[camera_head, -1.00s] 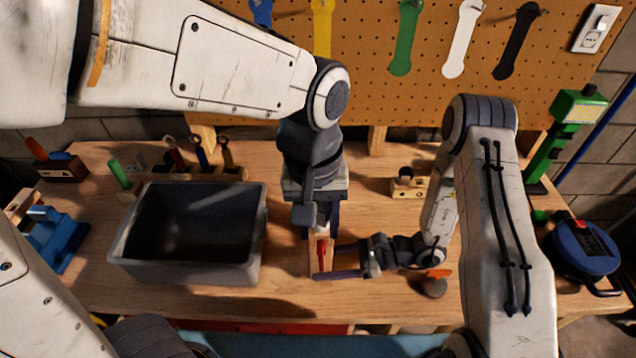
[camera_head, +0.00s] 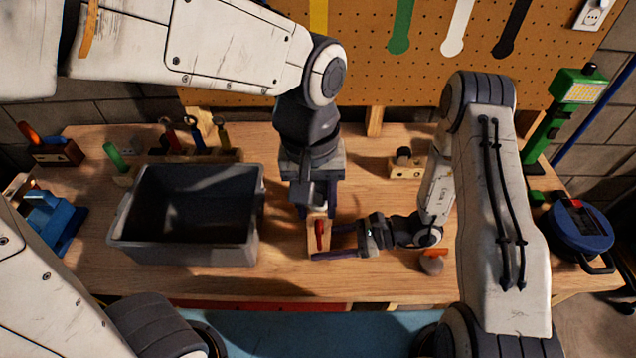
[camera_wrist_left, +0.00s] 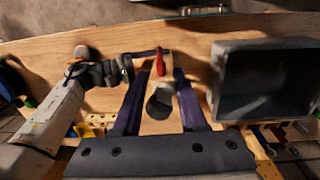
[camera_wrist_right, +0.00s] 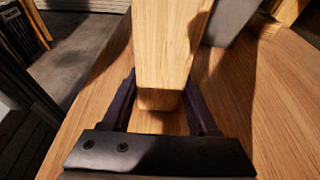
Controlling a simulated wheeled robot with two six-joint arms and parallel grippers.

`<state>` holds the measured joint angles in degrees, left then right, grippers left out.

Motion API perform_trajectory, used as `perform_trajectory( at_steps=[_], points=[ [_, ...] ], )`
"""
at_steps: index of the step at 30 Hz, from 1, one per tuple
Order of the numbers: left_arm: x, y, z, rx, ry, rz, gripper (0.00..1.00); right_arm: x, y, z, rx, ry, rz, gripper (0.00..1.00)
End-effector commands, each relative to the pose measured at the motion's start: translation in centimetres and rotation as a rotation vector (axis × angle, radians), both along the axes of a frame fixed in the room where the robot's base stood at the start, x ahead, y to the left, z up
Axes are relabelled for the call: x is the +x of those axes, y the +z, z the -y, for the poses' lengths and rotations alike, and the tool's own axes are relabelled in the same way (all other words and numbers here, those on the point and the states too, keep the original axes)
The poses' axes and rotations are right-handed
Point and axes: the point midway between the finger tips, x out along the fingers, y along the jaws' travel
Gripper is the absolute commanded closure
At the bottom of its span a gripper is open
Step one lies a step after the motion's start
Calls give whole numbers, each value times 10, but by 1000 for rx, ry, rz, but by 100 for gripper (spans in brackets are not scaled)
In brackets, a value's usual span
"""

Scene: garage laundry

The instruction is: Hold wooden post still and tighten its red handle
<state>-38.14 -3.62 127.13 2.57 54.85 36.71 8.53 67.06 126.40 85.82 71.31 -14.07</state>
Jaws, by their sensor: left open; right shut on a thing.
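The wooden post (camera_head: 315,248) stands on the workbench right of the grey bin, and it fills the middle of the right wrist view (camera_wrist_right: 165,60). Its red handle (camera_head: 320,234) is on the post's near side and shows in the left wrist view (camera_wrist_left: 160,65). My right gripper (camera_head: 322,242) comes from the right and is shut on the post low down, one finger on each side. My left gripper (camera_head: 315,212) points down from above, open, with its fingers around a dark rounded part (camera_wrist_left: 160,103) near the post's top. I cannot tell whether they touch it.
The grey bin (camera_head: 185,262) stands left of the post. A small wooden block with holes (camera_head: 405,168) is behind my right arm. An orange-handled tool (camera_head: 432,262) lies to the right. A blue reel (camera_head: 580,228) sits at the right edge.

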Motion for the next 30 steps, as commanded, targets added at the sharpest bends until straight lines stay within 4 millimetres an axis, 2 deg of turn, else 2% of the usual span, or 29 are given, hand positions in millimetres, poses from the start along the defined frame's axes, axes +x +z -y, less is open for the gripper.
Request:
perform_trajectory(
  at_steps=[1,6,12,17,25,26,28,29,30],
  points=[
    [-1,-12,0,5,0,-7,59,0,0,0,1,1,0,71],
    [-1,-47,1,5,0,-6,59,0,0,0,0,1,0,71],
    [-1,-74,3,3,-1,-3,59,0,0,0,0,0,0,71],
    [0,-84,4,1,-1,-1,59,0,0,0,0,0,0,71],
    [0,-85,4,0,-1,0,59,0,0,0,0,0,0,71],
    [0,-85,4,0,-1,0,66,0,0,0,0,0,0,71],
    [0,-85,4,0,-1,0,93,0,0,0,0,0,0,71],
    [0,-85,4,0,0,0,100,0,0,0,0,0,0,71],
    [0,-84,4,0,0,0,100,0,0,0,0,0,0,71]
  ],
)
